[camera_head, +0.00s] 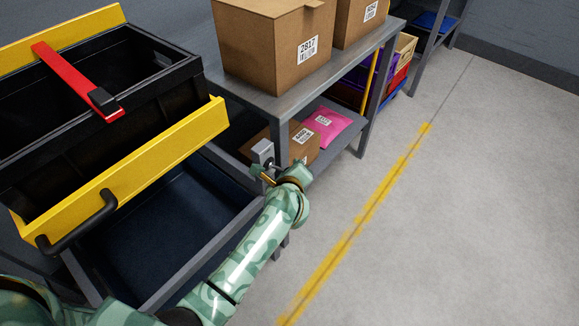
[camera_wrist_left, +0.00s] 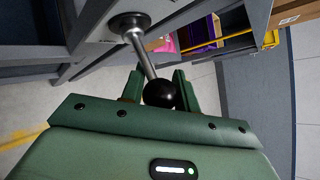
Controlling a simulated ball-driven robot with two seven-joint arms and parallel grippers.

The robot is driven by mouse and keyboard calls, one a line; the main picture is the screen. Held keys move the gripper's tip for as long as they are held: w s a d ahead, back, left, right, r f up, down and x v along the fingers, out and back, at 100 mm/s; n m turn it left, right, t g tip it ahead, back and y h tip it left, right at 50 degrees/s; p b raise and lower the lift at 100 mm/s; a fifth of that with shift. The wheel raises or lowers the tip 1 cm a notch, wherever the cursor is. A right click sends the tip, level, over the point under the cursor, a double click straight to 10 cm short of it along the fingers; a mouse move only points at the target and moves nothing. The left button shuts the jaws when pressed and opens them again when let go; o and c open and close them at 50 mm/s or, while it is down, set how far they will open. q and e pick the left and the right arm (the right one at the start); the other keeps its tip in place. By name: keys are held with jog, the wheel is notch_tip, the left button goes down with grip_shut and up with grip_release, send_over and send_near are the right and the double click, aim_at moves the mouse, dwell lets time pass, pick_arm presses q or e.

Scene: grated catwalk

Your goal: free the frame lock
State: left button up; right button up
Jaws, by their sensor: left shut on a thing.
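A small grey lock housing (camera_head: 262,152) sits on the rack's post, at the near corner of the shelf. In the left wrist view a bare metal lever (camera_wrist_left: 140,50) runs from a round dark base (camera_wrist_left: 129,22) to a black ball knob (camera_wrist_left: 159,94). My left gripper (camera_head: 266,174) is at the housing, its arm coming from the lower left. In the wrist view its green fingers (camera_wrist_left: 158,82) stand on both sides of the knob, shut on it. The head view mostly hides the lever behind the gripper. My right gripper is not in view.
A black bin (camera_head: 150,105) in a yellow frame (camera_head: 130,165), with a red bar (camera_head: 70,75) and black handle (camera_head: 85,225), stands left. Cardboard boxes (camera_head: 270,45) sit on the shelf (camera_head: 285,100); a pink parcel (camera_head: 327,127) lies below. Floor at right is clear.

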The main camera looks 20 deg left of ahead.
pick_arm(q)
jog(key=shift+w+a+r+n+h+p, duration=0.2)
jog(key=shift+r+n+h+p, duration=0.2)
jog(key=shift+r+p, duration=0.2)
jog(key=shift+f+g, duration=0.1)
jog(key=shift+g, duration=0.2)
jog(key=o, duration=1)
jog(key=shift+s, duration=0.1)
jog(key=shift+c, duration=0.2)
